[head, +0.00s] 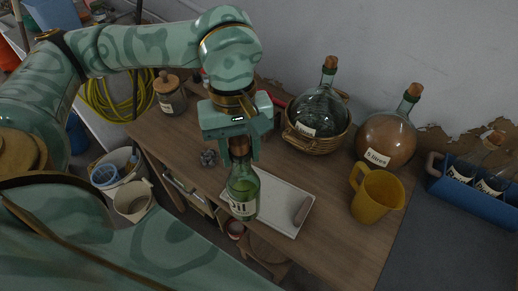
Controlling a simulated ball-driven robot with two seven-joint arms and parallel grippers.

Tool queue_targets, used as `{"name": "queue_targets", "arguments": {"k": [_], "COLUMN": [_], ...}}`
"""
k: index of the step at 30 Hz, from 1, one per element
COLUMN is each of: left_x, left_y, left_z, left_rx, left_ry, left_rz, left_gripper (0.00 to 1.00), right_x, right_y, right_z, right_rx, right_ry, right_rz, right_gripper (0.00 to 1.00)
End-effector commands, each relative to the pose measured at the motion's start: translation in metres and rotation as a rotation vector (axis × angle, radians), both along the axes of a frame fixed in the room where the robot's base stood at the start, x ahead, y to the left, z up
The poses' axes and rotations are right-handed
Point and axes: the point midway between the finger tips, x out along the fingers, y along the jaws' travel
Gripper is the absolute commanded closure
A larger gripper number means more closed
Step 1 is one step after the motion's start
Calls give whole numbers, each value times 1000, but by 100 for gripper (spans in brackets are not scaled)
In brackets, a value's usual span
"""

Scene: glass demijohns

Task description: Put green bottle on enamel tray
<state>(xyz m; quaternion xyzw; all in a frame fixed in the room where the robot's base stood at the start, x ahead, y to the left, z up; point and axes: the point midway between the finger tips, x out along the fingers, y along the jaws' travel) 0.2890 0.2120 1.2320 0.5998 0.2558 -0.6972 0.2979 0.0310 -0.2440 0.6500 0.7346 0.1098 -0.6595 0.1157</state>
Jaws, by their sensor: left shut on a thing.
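My left gripper (240,145) comes down from above and is shut on the brown cork top of a green bottle (243,190) with a white label. The bottle hangs upright under the gripper, in front of the left part of the enamel tray (283,195). The tray is pale and lies on the wooden table. The bottle hides the tray's left part, and I cannot tell whether the bottle touches it. A brownish block-like thing (302,211) lies at the tray's right end. My right gripper is not in view.
A blue crate (470,200) holds bottles at far right. A corked jar (171,95) and a small dark cluster (208,158) are on the left.

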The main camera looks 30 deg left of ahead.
Motion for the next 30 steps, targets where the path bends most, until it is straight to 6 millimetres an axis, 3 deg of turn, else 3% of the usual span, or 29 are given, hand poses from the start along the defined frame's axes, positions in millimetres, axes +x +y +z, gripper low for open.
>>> {"name": "queue_targets", "arguments": {"k": [11,15,21,26,30], "left_x": [69,87,105,112,113], "left_y": [21,26,31,33,34], "left_z": [-32,-56,-79,-89,-107], "left_rx": [0,-2,-2,-1,-1], "left_ry": [3,3,-1,0,3], "left_rz": [5,4,2,2,3], "left_gripper": [100,100,100,100,100], "right_x": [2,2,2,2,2], "right_y": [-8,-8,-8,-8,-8], "right_z": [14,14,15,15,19], "right_rx": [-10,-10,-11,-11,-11], "right_ry": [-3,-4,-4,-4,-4], "right_rz": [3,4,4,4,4], "right_gripper": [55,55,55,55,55]}}
